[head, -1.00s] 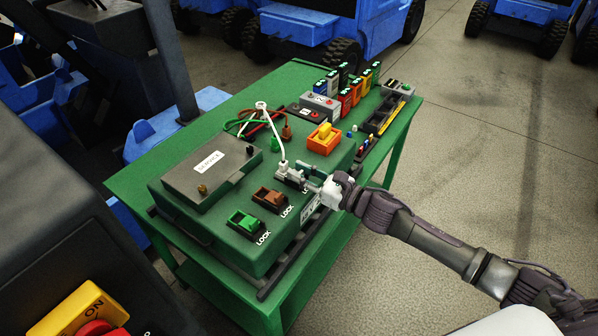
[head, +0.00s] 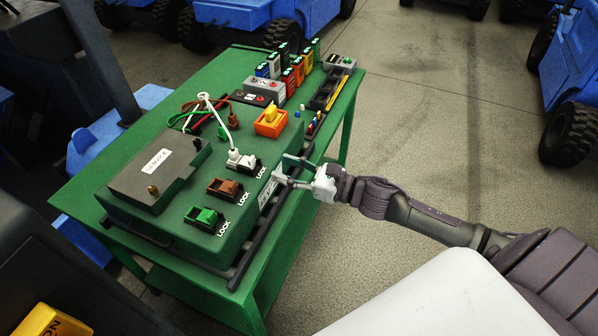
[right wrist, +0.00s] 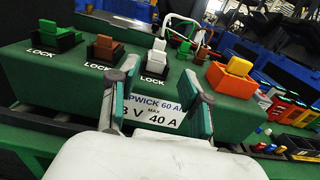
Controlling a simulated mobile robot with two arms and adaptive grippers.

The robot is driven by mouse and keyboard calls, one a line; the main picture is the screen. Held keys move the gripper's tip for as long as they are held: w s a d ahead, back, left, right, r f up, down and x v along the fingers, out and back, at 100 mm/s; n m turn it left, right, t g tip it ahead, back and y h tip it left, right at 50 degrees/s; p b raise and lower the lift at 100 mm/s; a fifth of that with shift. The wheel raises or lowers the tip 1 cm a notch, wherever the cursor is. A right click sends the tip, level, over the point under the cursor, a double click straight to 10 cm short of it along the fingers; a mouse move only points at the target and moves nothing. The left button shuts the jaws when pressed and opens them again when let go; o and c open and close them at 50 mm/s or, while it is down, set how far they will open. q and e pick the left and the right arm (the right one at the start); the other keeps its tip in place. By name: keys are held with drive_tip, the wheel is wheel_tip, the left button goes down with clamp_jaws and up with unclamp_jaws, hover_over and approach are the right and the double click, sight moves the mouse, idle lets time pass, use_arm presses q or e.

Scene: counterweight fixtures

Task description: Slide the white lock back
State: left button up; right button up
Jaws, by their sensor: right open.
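The white lock (head: 247,162) sits in a dark holder on top of the green box (head: 170,222), beside a printed LOCK label. A white plug with a white cable stands right behind it. The lock also shows in the right wrist view (right wrist: 157,62), between and beyond my fingers. My right gripper (head: 282,171) is open and empty, just off the box's front edge near the rating label. In the right wrist view its two fingers (right wrist: 156,98) stand apart in front of that label, not touching the lock. My left gripper is not in view.
Brown (head: 224,188) and green (head: 204,217) locks sit in line with the white one. An orange block with a yellow switch (head: 270,121) stands farther back. A grey lidded case (head: 155,172) is behind. Several coloured blocks stand at the table's far end.

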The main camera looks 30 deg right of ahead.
drive_tip(key=v, duration=0.3)
drive_tip(key=shift+d, duration=0.1)
idle(0.4)
drive_tip(key=d+f+m+h, duration=0.4)
drive_tip(key=f+m, duration=0.3)
drive_tip(key=f, duration=0.2)
drive_tip(key=d+f+m+h, duration=0.3)
drive_tip(key=d+f+m, duration=0.1)
drive_tip(key=f+m, duration=0.4)
drive_tip(key=s+d+f+m+g+h, duration=0.1)
drive_tip(key=s+f+m+g+h, duration=0.1)
drive_tip(key=s+f+m, duration=0.5)
drive_tip(key=s+d+f+m+g+h, duration=0.1)
drive_tip(key=s+f+m+g, duration=0.15)
drive_tip(key=f, duration=0.85)
drive_tip(key=s+a+f+m+g, duration=0.3)
drive_tip(key=s+a+f+m, duration=0.1)
drive_tip(key=s, duration=0.6)
drive_tip(key=s+a+f+m+g, duration=0.2)
drive_tip(key=s+f+m, duration=0.5)
drive_tip(key=s, duration=0.4)
drive_tip(key=s+a+f+m+g+h, duration=0.1)
drive_tip(key=s+a+f+m+g, duration=0.2)
drive_tip(key=s+a+f+m, duration=0.2)
drive_tip(key=s+f, duration=0.3)
drive_tip(key=s, duration=0.2)
drive_tip(key=shift+s+a+m+g, duration=0.25)
drive_tip(key=shift+a+m+g, duration=0.05)
drive_tip(key=shift+m+g, duration=0.05)
